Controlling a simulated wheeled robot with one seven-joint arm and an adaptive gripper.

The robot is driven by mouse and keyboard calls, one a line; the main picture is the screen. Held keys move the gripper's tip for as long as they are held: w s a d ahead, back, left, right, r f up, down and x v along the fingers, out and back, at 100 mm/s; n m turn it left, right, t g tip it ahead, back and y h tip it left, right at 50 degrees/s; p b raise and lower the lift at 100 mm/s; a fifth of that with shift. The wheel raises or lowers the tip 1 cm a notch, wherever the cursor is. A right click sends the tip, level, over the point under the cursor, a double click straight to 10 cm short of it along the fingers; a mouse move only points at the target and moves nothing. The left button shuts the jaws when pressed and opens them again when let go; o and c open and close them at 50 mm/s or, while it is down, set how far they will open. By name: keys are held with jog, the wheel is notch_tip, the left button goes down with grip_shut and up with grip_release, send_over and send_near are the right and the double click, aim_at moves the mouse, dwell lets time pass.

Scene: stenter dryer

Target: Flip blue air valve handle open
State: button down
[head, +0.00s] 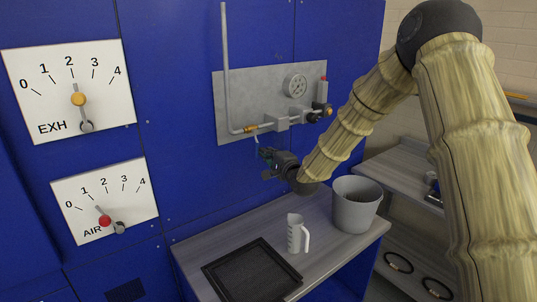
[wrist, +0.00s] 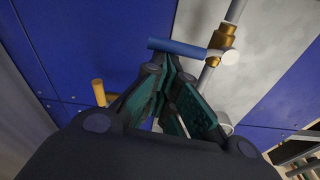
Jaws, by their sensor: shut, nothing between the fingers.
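The blue valve handle (wrist: 178,47) shows in the wrist view as a short bar. It sticks out to the left from a pale round hub and lies across the line of the pipe. The brass valve body (wrist: 223,38) sits on the grey pipe; in the head view the brass fitting (head: 250,128) is at the foot of the tall pipe. My gripper (wrist: 168,72) is shut and empty, its teal fingertips just below the handle in the wrist view; I cannot tell whether they touch it. In the head view my gripper (head: 266,156) is below the fitting, and the handle is hard to make out.
A grey panel (head: 240,88) carries a gauge (head: 295,86) and pipe fittings. Below, a bench (head: 195,248) holds a black tray (head: 252,270), a white jug (head: 297,233) and a grey bucket (head: 355,212). EXH (head: 110,65) and AIR (head: 140,180) dials are at left.

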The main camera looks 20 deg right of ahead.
jog(key=shift+a+f, duration=0.1)
jog(key=s+a+r+m+g+y+b, duration=0.1)
jog(key=s+a+r+m+g+b, duration=0.1)
jog(key=a+m+b, duration=0.6)
jog(key=shift+s+a+r+m+y+b, duration=0.5)
jog(key=shift+r+m+b, duration=0.75)
jog(key=shift+m+b, duration=2.55)
jog(key=shift+s+d, duration=0.1)
